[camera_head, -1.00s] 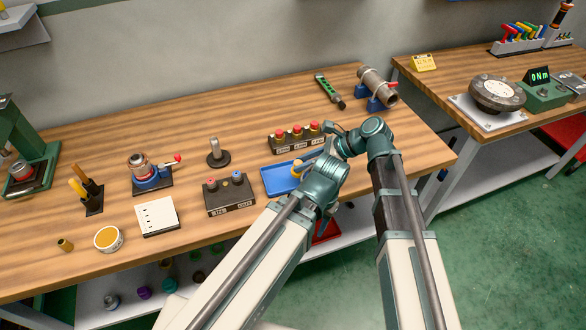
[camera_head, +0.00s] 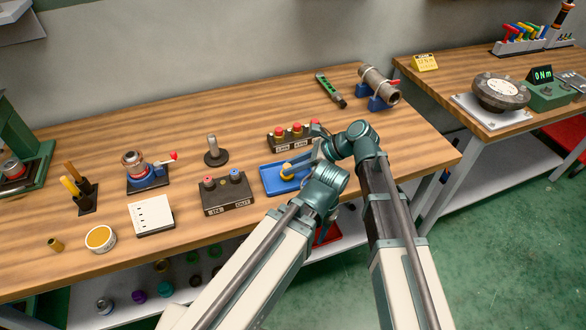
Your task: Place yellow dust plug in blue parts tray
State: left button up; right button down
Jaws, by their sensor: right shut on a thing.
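The yellow dust plug (camera_head: 287,169) is small and shows against the blue parts tray (camera_head: 270,186). I cannot tell whether it touches the tray floor. The tray lies on the wooden bench, near its front edge. My right gripper (camera_head: 297,170) is over the tray, shut on the yellow plug. My own arm links and wrist cover the right part of the tray and much of the gripper. My left gripper is not seen.
A dark box with red caps (camera_head: 292,137) stands just behind the tray. A dark box with a red and a blue knob (camera_head: 227,194) stands just left of it. A pipe in a blue vise (camera_head: 379,86) is at the back right.

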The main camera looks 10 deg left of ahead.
jog(key=c, duration=1.1)
grip_release()
jog(key=shift+f, duration=0.15)
jog(key=o, duration=0.5)
jog(key=shift+r, duration=0.2)
jog(key=p+v, duration=0.7)
jog(key=v, duration=0.5)
